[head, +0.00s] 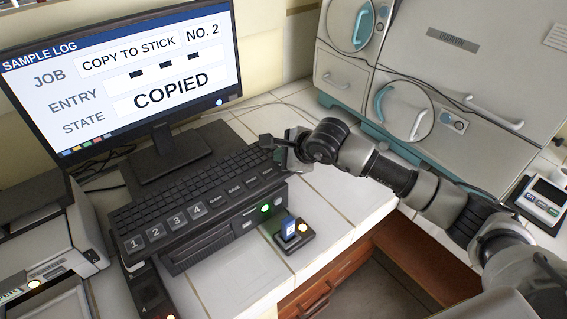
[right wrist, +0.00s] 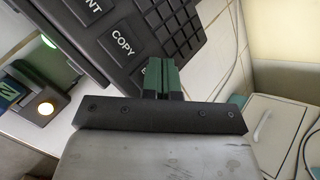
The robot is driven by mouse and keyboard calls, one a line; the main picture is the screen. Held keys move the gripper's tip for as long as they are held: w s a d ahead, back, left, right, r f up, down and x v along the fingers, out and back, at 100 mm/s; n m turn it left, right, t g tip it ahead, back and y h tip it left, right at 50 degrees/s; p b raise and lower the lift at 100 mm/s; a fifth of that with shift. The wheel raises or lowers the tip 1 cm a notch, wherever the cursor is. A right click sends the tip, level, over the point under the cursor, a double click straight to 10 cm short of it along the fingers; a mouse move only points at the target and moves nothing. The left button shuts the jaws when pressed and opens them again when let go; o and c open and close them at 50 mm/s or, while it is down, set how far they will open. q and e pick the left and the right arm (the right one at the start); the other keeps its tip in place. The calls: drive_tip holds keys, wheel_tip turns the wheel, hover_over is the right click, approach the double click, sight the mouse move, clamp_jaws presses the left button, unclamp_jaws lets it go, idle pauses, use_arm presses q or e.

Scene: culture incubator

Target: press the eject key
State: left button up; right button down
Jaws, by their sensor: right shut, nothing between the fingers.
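A black keyboard (head: 190,187) sits on top of a dark box unit on the bench. Its front row has large number keys and word keys, with the COPY key (right wrist: 122,42) plain in the right wrist view. The key past COPY (right wrist: 147,69) is the likely eject key; my fingers mostly hide its label. My right gripper (head: 272,145) is shut and empty over the keyboard's right end. In the right wrist view its green fingertips (right wrist: 160,65) lie beside that key; I cannot tell whether they touch it. My left gripper is not in view.
The monitor (head: 130,75) reads COPY TO STICK, NO. 2, COPIED. A blue stick (head: 289,226) stands in a small black dock (head: 303,243) with a lit lamp. The box unit (head: 228,232) has a green light. White incubator cabinets (head: 440,90) stand behind my right arm.

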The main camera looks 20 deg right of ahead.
drive_tip(key=shift+f, duration=0.2)
drive_tip(key=shift+r, duration=0.15)
idle(0.4)
drive_tip(key=shift+r, duration=0.65)
drive_tip(key=shift+r+p, duration=1.1)
drive_tip(key=shift+r, duration=1.45)
drive_tip(key=shift+f, duration=0.1)
